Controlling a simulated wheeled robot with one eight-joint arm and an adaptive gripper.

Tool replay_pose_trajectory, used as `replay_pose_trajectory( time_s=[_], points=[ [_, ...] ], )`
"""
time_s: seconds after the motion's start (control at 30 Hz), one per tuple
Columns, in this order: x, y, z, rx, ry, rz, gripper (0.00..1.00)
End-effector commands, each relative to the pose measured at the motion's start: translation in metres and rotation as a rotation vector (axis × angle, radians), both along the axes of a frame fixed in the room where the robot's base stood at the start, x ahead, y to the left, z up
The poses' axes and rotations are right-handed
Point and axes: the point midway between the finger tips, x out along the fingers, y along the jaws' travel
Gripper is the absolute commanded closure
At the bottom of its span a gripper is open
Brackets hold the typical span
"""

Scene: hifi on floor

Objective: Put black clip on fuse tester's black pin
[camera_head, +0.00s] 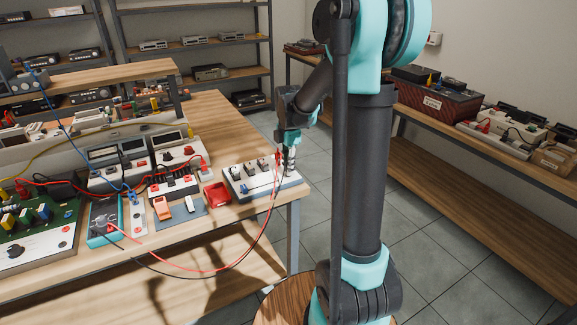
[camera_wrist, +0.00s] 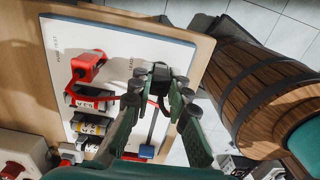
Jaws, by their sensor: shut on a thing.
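The fuse tester (camera_head: 250,196) is a pale panel at the table's right corner, and it fills the middle of the wrist view (camera_wrist: 115,42). My gripper (camera_head: 289,172) is upright over its right end. In the wrist view my gripper (camera_wrist: 158,88) is shut on the black clip (camera_wrist: 160,72), above the panel's edge near the "LEADS" lettering. A red clip (camera_wrist: 88,66) is at the panel, left of my gripper. The black pin cannot be made out; the clip and fingers may hide it. I cannot tell whether the clip touches it.
Red and black leads (camera_head: 215,270) hang in a loop before the table front. A red tray (camera_head: 217,194) and other test devices stand left of the tester. A wooden barrel-like stand (camera_wrist: 258,85) is right of the table edge. Floor (camera_head: 440,230) lies open at the right.

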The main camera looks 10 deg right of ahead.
Motion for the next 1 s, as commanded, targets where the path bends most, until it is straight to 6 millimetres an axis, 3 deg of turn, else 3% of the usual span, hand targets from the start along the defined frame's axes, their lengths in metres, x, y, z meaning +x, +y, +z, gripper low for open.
replay_pose_trajectory(
  time_s=[0.27, 0.3, 0.5, 0.83, 1.0],
  points=[
    [0.000, 0.000, 0.000, 0.000, 0.000, 0.000, 1.00],
    [0.000, 0.000, 0.000, 0.000, 0.000, 0.000, 0.81],
    [0.000, 0.000, 0.000, 0.000, 0.000, 0.000, 0.59],
    [0.000, 0.000, 0.003, 0.000, 0.000, 0.000, 0.59],
    [0.000, 0.000, 0.021, 0.000, 0.000, 0.000, 0.59]
  ],
)
